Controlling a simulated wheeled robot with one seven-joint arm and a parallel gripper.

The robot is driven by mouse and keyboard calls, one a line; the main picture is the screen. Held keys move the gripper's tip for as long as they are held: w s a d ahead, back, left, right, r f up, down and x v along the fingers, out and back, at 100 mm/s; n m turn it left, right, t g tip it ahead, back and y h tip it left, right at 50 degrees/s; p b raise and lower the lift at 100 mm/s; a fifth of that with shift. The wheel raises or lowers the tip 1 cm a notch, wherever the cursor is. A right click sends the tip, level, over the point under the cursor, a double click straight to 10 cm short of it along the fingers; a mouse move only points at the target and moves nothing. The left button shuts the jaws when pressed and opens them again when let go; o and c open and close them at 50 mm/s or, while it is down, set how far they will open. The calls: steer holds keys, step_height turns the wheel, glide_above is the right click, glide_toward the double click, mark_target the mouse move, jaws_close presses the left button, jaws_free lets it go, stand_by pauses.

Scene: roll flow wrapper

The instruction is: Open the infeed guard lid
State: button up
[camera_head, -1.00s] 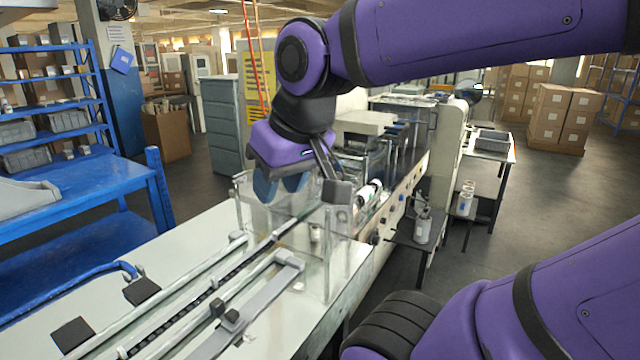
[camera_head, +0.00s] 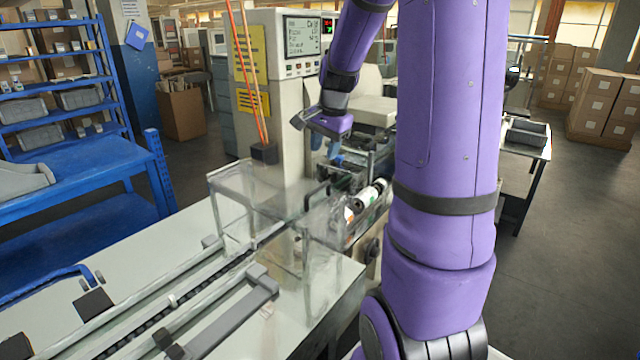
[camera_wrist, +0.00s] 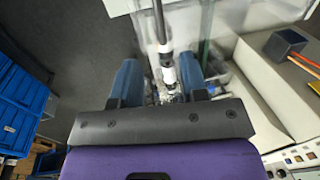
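The infeed guard lid (camera_head: 258,188) is a clear panel lying about level on top of a clear guard box over the conveyor. A dark handle (camera_head: 317,190) stands at its right side. My gripper (camera_head: 333,150) is beyond the guard, over the wrapper's film and roll area, apart from the handle. In the wrist view its two blue fingers (camera_wrist: 159,80) are spread, with a dark rod and a white-and-black part visible between and beyond them. I see nothing gripped. A clear panel shows at the top of the wrist view (camera_wrist: 203,25). The fingertips' distance to these parts is unclear.
The control cabinet with a screen (camera_head: 303,42) rises behind the guard. Printed rolls (camera_head: 366,195) lie right of the guard. The infeed conveyor (camera_head: 165,303) runs toward the front left.

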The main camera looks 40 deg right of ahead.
mark_target(319, 187)
steer(key=f, duration=0.3)
steer(key=w+f, duration=0.1)
steer(key=f, duration=0.3)
steer(key=w+f, duration=0.1)
steer(key=f, duration=0.3)
steer(key=shift+w+d+f, duration=0.15)
steer(key=shift+d, duration=0.1)
jaws_close()
